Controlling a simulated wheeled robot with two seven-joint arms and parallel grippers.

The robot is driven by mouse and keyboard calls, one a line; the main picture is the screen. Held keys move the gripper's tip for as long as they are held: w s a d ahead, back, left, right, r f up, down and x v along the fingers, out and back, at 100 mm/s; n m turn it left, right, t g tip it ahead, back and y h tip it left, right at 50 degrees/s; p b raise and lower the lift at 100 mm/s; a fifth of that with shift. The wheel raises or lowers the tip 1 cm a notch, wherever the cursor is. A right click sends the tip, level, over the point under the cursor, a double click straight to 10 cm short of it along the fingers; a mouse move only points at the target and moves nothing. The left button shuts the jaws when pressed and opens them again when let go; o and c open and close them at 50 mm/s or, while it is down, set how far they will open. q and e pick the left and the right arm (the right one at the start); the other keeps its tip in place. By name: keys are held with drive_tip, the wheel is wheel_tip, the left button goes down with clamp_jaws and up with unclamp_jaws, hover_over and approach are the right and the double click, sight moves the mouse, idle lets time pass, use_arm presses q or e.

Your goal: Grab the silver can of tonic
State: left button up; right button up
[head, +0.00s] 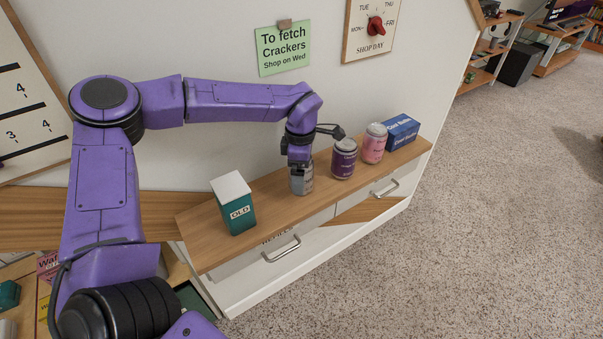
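The silver can (302,182) stands upright on the wooden top of a white cabinet, between a green box and a purple can. My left gripper (299,163) is directly above it, pointing down, and overlaps the can's upper part. The gripper hides the can's top, and its fingers are too small and dark to tell whether they are open or closed on it. The can's label is too small to read. My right gripper is not in view.
A green box marked OLD (238,205) stands left of the silver can. A purple can (344,160), a pink can (373,146) and a blue box (402,132) stand to its right. The cabinet top (275,206) has bare wood along its front edge. The wall is close behind.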

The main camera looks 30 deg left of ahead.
use_arm(q)
drive_tip(key=shift+r, duration=0.1)
drive_tip(key=c, duration=1.4)
drive_tip(key=shift+r, duration=0.1)
